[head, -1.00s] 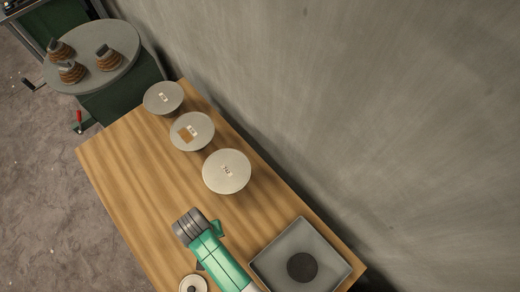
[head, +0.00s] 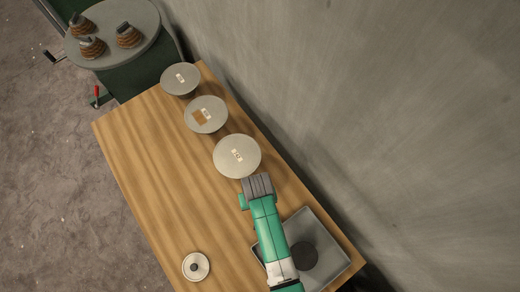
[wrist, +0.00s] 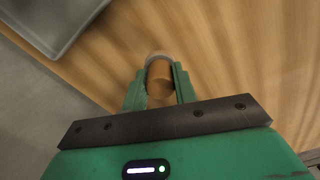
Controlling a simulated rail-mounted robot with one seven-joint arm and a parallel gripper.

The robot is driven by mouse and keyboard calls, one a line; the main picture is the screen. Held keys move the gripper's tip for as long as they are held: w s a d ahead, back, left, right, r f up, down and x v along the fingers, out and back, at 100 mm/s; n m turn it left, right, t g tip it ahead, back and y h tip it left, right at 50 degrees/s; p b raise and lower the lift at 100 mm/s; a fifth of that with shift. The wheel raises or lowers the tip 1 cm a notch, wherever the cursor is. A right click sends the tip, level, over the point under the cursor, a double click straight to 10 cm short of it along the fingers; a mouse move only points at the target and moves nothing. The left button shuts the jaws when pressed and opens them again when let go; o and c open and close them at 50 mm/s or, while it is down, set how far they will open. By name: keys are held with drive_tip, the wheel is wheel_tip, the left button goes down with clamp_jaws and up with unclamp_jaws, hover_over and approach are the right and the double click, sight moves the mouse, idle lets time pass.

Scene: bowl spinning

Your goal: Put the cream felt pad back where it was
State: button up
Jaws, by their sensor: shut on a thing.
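A cream round disc with a dark centre (head: 196,267), which looks like the cream felt pad, lies on the wooden table near its front left edge; I cannot be sure it is felt. My gripper (wrist: 160,80) is shut on an orange-brown rounded piece with a grey rim (wrist: 159,92); I cannot tell what it is. In the head view, my wrist (head: 258,187) is just below the nearest grey disc and hides the fingers and the held piece. The disc with the dark centre is apart from my gripper, to its lower left.
Three labelled grey discs (head: 237,156) (head: 206,114) (head: 180,79) line the wall side; the middle one bears a tan patch. A grey tray (head: 330,262) with a dark round pad (head: 304,256) is at lower right. A round stand (head: 112,50) holds brown pieces. The table's left side is clear.

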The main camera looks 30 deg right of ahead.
drive_tip(key=shift+s+d+f, duration=0.1)
drive_tip(key=shift+d+f, duration=0.15)
drive_tip(key=shift+f, duration=0.65)
drive_tip(key=shift+d+f, duration=0.2)
drive_tip(key=shift+f, duration=0.65)
drive_tip(key=shift+f+b, duration=0.2)
drive_tip(key=shift+b, duration=0.15)
drive_tip(key=o, duration=0.9)
drive_tip(key=shift+r, duration=0.1)
wheel_tip(320, 180, up, 12)
drive_tip(key=shift+r+p, duration=0.1)
drive_tip(key=shift+p, duration=1)
